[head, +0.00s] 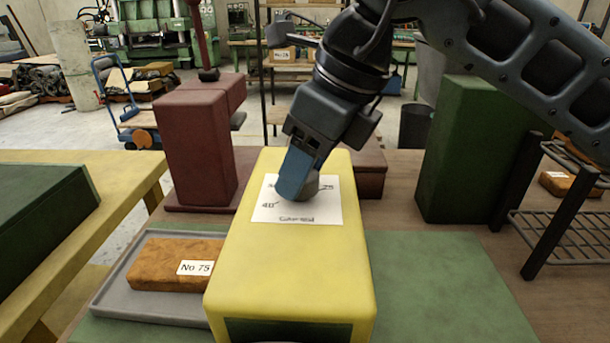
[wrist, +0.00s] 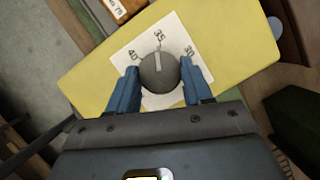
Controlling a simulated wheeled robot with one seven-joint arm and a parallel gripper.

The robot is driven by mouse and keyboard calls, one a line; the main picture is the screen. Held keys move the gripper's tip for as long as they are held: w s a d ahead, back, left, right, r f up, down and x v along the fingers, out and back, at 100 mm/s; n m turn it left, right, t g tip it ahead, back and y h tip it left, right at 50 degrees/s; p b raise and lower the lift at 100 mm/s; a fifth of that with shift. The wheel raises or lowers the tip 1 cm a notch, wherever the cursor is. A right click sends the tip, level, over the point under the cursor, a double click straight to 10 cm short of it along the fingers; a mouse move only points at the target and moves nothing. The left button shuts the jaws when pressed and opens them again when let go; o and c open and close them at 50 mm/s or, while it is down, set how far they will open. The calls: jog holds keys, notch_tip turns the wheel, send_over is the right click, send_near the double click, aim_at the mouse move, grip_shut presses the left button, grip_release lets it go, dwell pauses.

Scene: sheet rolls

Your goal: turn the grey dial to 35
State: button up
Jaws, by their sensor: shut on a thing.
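The grey dial (wrist: 158,74) sits on a white card (wrist: 125,58) on top of a yellow box (head: 290,262). In the wrist view its pale pointer line points up, close to the 35 mark, between the 40 mark on the left and the 30 mark on the right. My gripper (wrist: 161,84) is shut on the dial, one blue finger on each side. In the head view the fingers come down from above and hide most of the dial (head: 312,187).
A grey tray (head: 150,312) holding an orange-brown block (head: 165,268) labelled No 75 lies left of the box. A dark red machine (head: 200,145) stands behind left. A green block (head: 465,150) and a black rack (head: 545,235) stand right. The green mat (head: 450,285) right of the box is clear.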

dwell(0.5)
jog(key=o, duration=1)
jog(key=shift+o, duration=0.2)
jog(key=shift+r, duration=0.1)
jog(key=v, duration=0.7)
jog(key=shift+s+d+r, duration=0.15)
jog(key=shift+r, duration=0.15)
